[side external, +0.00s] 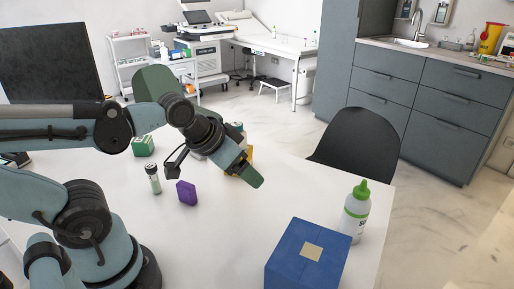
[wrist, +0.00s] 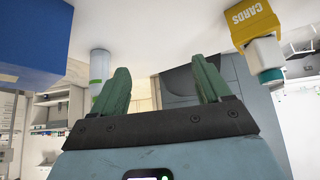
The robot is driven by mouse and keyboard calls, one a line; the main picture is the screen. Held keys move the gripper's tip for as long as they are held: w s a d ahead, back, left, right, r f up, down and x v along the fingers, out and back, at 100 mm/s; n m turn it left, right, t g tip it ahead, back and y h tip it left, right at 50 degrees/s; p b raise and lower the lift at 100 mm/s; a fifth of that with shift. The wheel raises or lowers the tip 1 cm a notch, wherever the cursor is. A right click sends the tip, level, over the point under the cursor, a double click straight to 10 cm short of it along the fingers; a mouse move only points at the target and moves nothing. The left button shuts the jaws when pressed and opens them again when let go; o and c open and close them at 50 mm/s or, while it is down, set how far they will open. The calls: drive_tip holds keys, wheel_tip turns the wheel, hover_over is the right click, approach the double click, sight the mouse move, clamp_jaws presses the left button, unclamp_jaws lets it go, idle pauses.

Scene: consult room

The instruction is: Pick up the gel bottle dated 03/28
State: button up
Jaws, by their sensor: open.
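A white bottle with a green cap and green-and-white label (side external: 355,212) stands upright near the table's right edge, behind the blue box. A similar bottle (wrist: 98,66) shows in the inverted wrist view, partly hidden by a finger. A second, teal-capped bottle (wrist: 263,54) is beside the yellow CARDS box there; in the side view that area is mostly behind my arm. I cannot read a date on any bottle. My gripper (side external: 249,175) is open and empty above the table, left of the green-capped bottle; its green fingers (wrist: 160,84) are spread apart in the wrist view.
A blue box (side external: 287,252) with a tan square on top stands at the front right. A purple block (side external: 186,192), a small vial (side external: 153,180) and a green box (side external: 143,146) sit left of my gripper. A dark chair (side external: 360,145) is behind the table. The table's middle is clear.

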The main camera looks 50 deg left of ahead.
drive_tip(key=shift+o, duration=0.7)
drive_tip(key=m+h, duration=1)
drive_tip(key=h, duration=0.1)
approach(364, 211)
drive_tip(key=a+f, duration=0.1)
drive_tip(key=a, duration=0.1)
drive_tip(key=shift+m+t, duration=0.3)
drive_tip(key=shift+t, duration=0.1)
drive_tip(key=x, duration=1.2)
drive_tip(key=shift+w+a+f, duration=0.15)
drive_tip(key=shift+w+f, duration=0.2)
